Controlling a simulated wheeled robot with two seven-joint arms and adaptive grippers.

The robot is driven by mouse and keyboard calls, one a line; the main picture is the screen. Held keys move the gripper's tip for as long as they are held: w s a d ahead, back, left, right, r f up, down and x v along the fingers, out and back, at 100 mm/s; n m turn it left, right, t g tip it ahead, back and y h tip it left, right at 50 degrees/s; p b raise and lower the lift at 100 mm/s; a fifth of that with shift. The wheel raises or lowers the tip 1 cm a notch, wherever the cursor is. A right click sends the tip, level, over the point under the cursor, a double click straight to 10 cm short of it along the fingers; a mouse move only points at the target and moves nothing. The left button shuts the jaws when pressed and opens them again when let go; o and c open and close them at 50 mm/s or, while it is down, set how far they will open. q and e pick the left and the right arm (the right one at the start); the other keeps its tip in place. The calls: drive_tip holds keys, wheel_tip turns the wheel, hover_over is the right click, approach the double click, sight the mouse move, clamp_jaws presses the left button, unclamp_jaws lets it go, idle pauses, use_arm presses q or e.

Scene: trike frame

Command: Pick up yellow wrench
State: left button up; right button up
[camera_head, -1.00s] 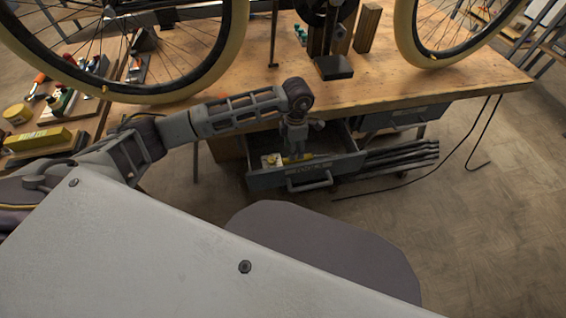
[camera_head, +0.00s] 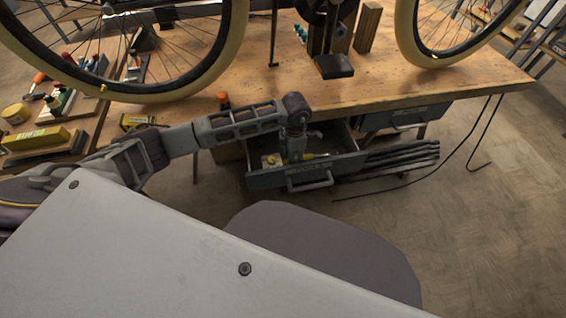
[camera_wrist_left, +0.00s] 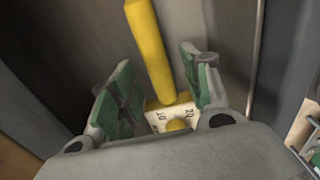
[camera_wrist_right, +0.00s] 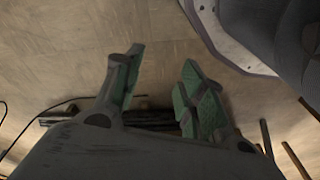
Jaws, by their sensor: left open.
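The yellow wrench shows in the left wrist view as a long yellow handle (camera_wrist_left: 150,45) lying between the green-padded fingers. Its near end meets a cream piece with dark numbers (camera_wrist_left: 168,114). My left gripper (camera_wrist_left: 160,92) is open, one finger on each side of the wrench line, with gaps to it. The gripper hides much of the drawer inside. My right gripper (camera_wrist_right: 157,88) is open and empty above the floor.
The drawer front and handle (camera_head: 310,184) face me below the wooden bench (camera_head: 290,88). A bicycle wheel (camera_head: 170,88) stands over the bench at left. Dark rods (camera_head: 400,157) are right of the drawer. Tools and a yellow box (camera_head: 40,140) lie at far left.

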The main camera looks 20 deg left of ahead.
use_arm(q)
drive_tip(key=shift+f, duration=0.55)
clamp_jaws()
